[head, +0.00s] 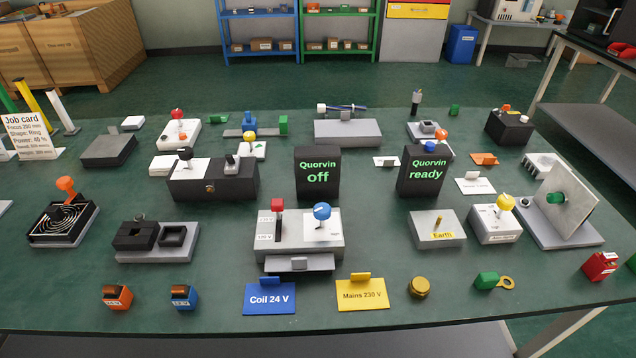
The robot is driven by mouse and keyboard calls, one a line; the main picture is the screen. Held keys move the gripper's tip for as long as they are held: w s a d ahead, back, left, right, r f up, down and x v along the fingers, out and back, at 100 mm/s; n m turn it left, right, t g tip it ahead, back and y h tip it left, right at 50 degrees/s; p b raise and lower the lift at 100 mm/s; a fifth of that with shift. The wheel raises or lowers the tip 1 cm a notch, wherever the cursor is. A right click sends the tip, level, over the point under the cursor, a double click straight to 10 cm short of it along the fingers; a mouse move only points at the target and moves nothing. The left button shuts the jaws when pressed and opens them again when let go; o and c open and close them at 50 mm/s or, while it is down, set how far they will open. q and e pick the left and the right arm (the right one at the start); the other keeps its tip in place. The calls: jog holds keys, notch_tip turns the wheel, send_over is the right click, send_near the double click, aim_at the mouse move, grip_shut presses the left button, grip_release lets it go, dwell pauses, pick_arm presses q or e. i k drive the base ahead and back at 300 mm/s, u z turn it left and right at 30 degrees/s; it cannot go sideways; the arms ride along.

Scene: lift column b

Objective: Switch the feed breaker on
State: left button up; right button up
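No legible label names the feed breaker, so I cannot tell for certain which device it is. A grey switch box (300,250) stands front centre, with a red-topped lever (277,206) upright on its left and a blue-knobbed lever (322,211) on a white plate on its right. Small labels beside the red lever are too small to read surely. Behind the box, a black display (318,172) reads "Quorvin off". Another black display (422,170), to its right, reads "Quorvin ready". Neither of my grippers is in view.
A black two-lever box (213,181) stands behind left; a yellow-knobbed lever box (495,224) stands right. A blue "Coil 24 V" card (269,299) and a yellow "Mains 230 V" card (362,294) stand in front. The green table (210,285) has bare patches between its many devices.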

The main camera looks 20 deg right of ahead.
aim_at(231, 160)
jog(key=k, duration=0.65)
jog(key=u, duration=0.85)
jog(key=i, duration=1.2)
jog(key=z, duration=0.3)
